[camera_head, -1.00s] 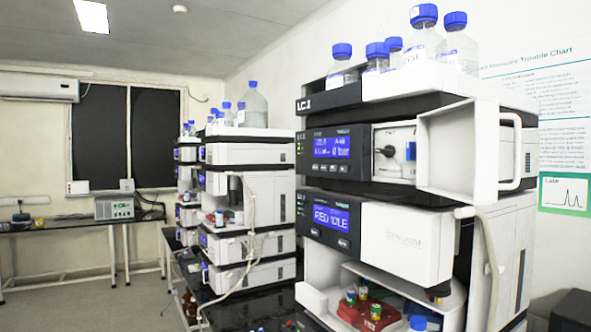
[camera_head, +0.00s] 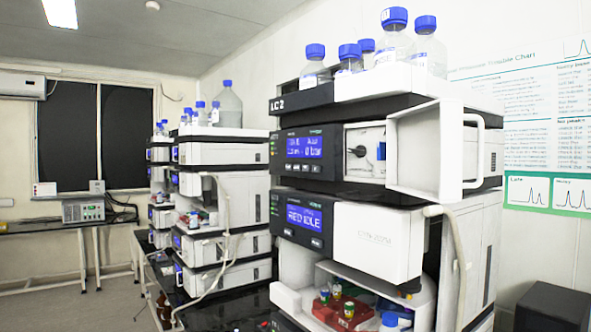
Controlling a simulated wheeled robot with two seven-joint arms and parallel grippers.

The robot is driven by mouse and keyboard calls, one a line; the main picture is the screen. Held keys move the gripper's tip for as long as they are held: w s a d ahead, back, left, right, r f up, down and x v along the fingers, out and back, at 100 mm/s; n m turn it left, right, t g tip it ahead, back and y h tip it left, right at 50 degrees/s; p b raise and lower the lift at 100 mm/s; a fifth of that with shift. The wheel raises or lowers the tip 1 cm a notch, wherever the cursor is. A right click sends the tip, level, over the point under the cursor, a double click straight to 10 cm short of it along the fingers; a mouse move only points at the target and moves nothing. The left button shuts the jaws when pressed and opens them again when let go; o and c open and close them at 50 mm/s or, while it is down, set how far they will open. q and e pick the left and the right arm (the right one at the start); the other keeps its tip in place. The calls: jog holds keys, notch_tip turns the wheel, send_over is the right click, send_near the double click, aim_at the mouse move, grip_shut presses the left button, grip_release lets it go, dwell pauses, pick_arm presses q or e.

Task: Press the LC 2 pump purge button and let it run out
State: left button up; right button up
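The LC 2 column stack (camera_head: 304,98) stands right of centre, with its "LC 2" label on the black top tray. Its pump module (camera_head: 304,148) has a lit blue display reading "0 bar" and a row of small buttons (camera_head: 303,168) below it. The pump's white door (camera_head: 438,150) stands open, showing a black round knob (camera_head: 358,151) inside. The module below has a blue display (camera_head: 304,217) that seems to read "RED IDLE". Neither of my grippers is in view.
Blue-capped bottles (camera_head: 397,45) stand on top of the stack. A red vial tray (camera_head: 340,314) sits in the open lower bay. A second stack (camera_head: 225,153) stands further back at left. A black box (camera_head: 553,308) is at the lower right. Floor shows at far left.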

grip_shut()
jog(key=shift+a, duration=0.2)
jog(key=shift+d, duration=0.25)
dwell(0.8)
